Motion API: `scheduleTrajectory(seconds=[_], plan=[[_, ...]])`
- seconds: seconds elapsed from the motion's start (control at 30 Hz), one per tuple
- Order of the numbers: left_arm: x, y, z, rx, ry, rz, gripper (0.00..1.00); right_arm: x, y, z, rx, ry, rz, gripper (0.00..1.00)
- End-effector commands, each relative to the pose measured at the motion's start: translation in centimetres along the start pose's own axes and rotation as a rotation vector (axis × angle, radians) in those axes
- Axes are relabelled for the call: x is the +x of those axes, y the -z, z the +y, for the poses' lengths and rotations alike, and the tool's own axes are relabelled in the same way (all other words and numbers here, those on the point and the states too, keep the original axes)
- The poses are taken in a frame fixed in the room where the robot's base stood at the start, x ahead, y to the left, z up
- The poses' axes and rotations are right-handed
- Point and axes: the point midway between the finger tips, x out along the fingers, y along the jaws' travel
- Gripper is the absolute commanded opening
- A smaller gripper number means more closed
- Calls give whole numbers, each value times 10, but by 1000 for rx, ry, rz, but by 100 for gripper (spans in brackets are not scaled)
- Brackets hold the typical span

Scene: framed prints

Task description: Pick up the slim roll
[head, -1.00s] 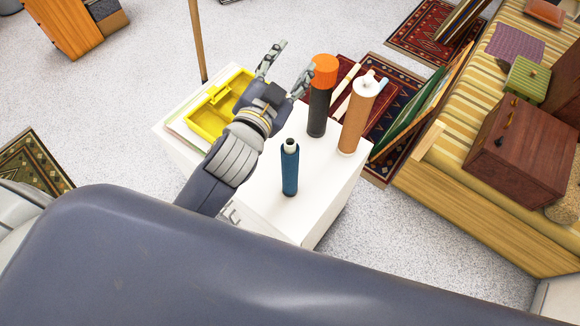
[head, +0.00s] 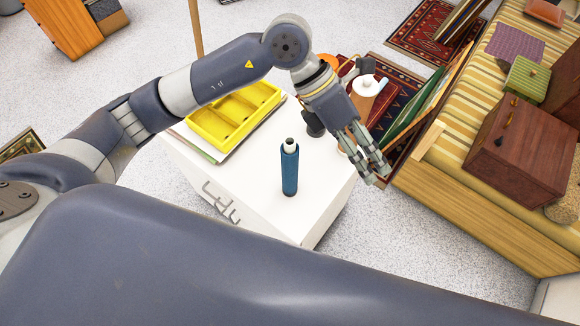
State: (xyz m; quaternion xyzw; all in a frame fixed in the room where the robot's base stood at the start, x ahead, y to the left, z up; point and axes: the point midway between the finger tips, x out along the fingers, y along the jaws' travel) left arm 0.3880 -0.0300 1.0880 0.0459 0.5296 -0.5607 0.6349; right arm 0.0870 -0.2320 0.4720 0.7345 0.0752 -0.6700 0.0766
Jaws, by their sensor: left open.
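A slim blue roll (head: 290,172) with a white and dark top stands upright near the front of the white cabinet top (head: 245,180). A dark roll (head: 314,125) with an orange cap (head: 328,60) stands behind it, mostly covered by my left gripper and wrist. A tan roll (head: 364,98) with a white cap stands to the right, its lower body largely covered by the gripper. My left gripper (head: 374,166) is open, its fingers pointing down and right, in front of the tan roll and right of the blue one. Whether it touches the tan roll cannot be told. My right gripper is not in view.
A yellow compartment tray (head: 215,138) lies at the cabinet's back left on flat sheets. A striped bench (head: 480,90) with a brown box (head: 520,155) stands at the right. Framed pictures (head: 420,105) lean against the bench. The front cabinet top is clear around the blue roll.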

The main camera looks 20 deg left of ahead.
Motion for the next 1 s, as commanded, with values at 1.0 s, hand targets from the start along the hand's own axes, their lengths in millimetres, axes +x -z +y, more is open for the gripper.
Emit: scheduleTrajectory(seconds=[1.0], plan=[[-61,100,162,-88,-611,457,48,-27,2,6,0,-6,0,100]])
